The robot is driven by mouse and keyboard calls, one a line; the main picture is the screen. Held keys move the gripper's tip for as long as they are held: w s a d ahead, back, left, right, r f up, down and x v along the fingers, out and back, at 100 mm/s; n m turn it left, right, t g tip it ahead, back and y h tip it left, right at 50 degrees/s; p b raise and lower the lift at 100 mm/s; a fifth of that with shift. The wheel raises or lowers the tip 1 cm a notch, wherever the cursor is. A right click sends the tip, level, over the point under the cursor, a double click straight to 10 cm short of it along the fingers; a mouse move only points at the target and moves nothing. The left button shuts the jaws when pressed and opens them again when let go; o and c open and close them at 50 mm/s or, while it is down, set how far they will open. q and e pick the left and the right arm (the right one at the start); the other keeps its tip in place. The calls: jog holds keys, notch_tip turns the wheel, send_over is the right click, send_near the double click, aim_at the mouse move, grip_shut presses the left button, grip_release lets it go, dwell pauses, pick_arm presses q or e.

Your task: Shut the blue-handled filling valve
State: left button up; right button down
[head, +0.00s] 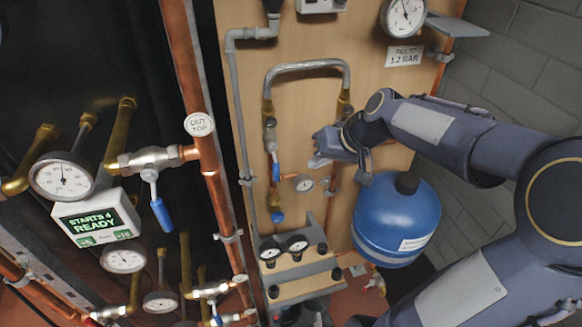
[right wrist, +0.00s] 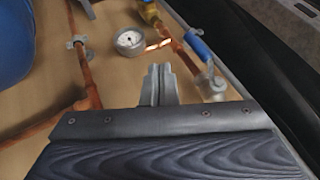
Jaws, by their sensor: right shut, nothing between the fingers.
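The filling valve's blue handle (head: 276,172) hangs down along the pipe, below its metal body (head: 270,134), under the left end of a braided hose (head: 308,66). In the right wrist view the blue handle (right wrist: 199,46) slants up and left from the valve body (right wrist: 212,84). My right gripper (head: 318,162) is just right of the handle in the head view. Its closed fingertips (right wrist: 160,84) hold nothing and look apart from the handle, though the exact depth gap is unclear. My left gripper is not in view.
A small gauge (head: 304,183) sits right of the handle, below my gripper. A blue tank (head: 397,220) stands lower right. Another blue part (head: 277,216) is lower on the board.

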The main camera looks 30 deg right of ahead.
aim_at(275, 163)
jog(key=w+a+f+p, duration=0.1)
jog(key=w+a+f, duration=0.2)
jog(key=w+a, duration=0.1)
jog(key=shift+a+f, duration=0.2)
jog(key=shift+a, duration=0.15)
jog(key=shift+f, duration=0.1)
